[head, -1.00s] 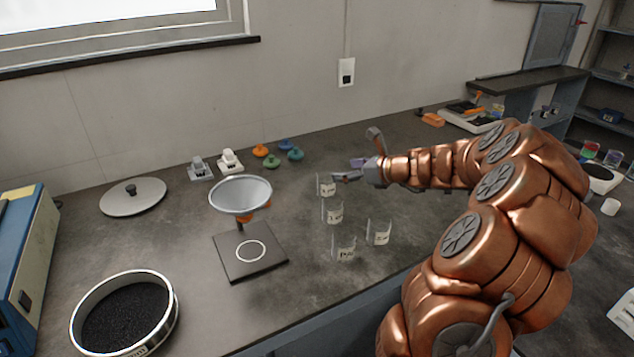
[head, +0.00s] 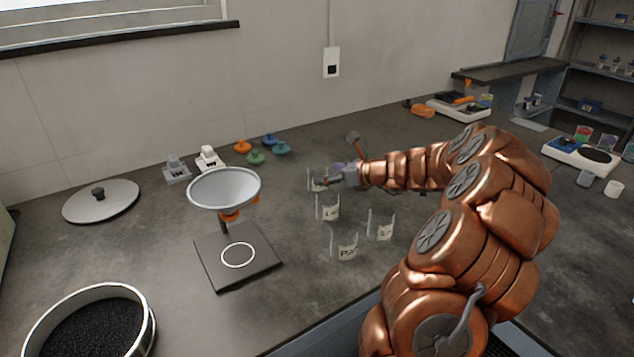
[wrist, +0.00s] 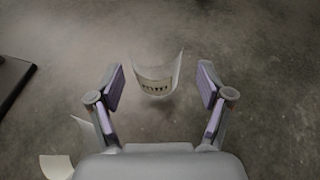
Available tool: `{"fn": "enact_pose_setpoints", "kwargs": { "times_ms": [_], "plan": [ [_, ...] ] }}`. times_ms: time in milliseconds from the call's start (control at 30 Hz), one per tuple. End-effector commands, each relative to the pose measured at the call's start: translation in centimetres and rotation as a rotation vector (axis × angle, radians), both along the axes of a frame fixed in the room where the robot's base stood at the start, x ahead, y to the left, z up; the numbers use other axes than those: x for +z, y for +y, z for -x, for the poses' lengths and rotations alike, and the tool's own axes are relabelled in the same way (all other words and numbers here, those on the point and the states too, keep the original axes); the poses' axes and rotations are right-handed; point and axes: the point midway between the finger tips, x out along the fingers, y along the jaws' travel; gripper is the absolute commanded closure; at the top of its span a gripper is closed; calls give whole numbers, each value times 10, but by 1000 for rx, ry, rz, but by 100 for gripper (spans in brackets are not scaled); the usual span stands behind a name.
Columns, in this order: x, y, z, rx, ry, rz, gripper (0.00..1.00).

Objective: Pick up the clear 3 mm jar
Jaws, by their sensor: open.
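A clear open jar with a pale label (head: 314,180) stands at the back of a group of similar jars; its label is too small to read in the head view. In the wrist view the jar (wrist: 158,75) stands upright, centred between the fingertips and slightly ahead of them, with dark blurred print on its label. My gripper (head: 332,176) is open and empty, with purple pads; in the wrist view its fingers (wrist: 160,88) spread to either side of the jar, with gaps on both sides. One finger partly covers the jar in the head view.
Three more clear labelled jars (head: 328,207) (head: 380,226) (head: 344,245) stand nearer the front. A funnel stand (head: 238,272) is to their left, a black-filled sieve (head: 148,335) at front left. Coloured knobbed pieces (head: 255,158) lie behind. Bench right of the jars is partly covered by my arm.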

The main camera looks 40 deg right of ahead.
Motion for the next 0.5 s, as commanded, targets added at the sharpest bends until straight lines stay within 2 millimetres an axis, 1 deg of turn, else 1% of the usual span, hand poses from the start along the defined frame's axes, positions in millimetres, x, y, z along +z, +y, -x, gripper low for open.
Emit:
{"fn": "enact_pose_setpoints", "kwargs": {
  "times_ms": [33, 233, 400, 500],
  "plan": [
    [-3, 2, -5, 2, 1, 0, 22],
    [-8, 7, -20, 1, 2, 1, 22],
    [-15, 16, -41, 1, 2, 1, 22],
    [-19, 16, -50, -1, 2, 0, 22]
  ]
}}
